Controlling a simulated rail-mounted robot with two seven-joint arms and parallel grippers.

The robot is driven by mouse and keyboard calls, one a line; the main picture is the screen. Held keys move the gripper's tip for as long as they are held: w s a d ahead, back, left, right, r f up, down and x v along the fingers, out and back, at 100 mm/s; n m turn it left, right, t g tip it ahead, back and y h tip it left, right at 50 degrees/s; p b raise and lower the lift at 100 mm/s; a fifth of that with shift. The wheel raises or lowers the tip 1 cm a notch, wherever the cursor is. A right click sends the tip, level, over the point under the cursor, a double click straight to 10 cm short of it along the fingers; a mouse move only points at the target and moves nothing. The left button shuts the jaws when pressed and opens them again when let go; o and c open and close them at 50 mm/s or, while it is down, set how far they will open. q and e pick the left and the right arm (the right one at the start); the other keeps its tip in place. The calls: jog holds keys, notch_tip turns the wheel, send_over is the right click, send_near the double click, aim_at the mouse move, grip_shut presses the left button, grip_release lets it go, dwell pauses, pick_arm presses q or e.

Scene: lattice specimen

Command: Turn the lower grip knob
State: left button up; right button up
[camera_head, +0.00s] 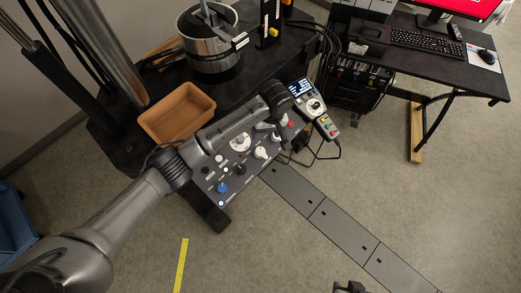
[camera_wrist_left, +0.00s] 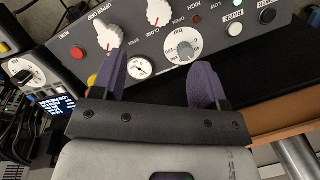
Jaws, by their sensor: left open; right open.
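A dark control panel (camera_head: 213,172) lies under my left arm. Two white pointer knobs stand on it. One (camera_wrist_left: 107,36) has a label that seems to read "UPPER GRIP". The other white knob (camera_wrist_left: 159,12), at the top edge of the left wrist view, has its label cut off and appears to be the lower grip knob; it also shows in the head view (camera_head: 261,152). My left gripper (camera_wrist_left: 162,72) is open, its purple fingers apart and nothing between them, pointing toward the panel. My right gripper (camera_head: 349,288) barely shows at the bottom edge of the head view.
A round white dial (camera_wrist_left: 184,49), a gauge (camera_wrist_left: 140,66) and a red button (camera_wrist_left: 77,52) sit near the knobs. A handheld pendant (camera_head: 318,112) is at the panel's far end. An orange tray (camera_head: 178,112) and a steel pot (camera_head: 211,45) stand behind.

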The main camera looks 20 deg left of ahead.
aim_at(260, 150)
pick_arm(q)
jog(key=f+b, duration=0.1)
jog(key=f, duration=0.3)
jog(key=a+f, duration=0.1)
jog(key=f, duration=0.4)
jog(key=s+f+b, duration=0.1)
jog(key=f, duration=0.3)
jog(key=shift+a+f+b, duration=0.25)
jog(key=shift+a+b, duration=0.05)
jog(key=shift+b, duration=0.05)
jog(key=shift+c, duration=0.2)
jog(key=c, duration=0.8)
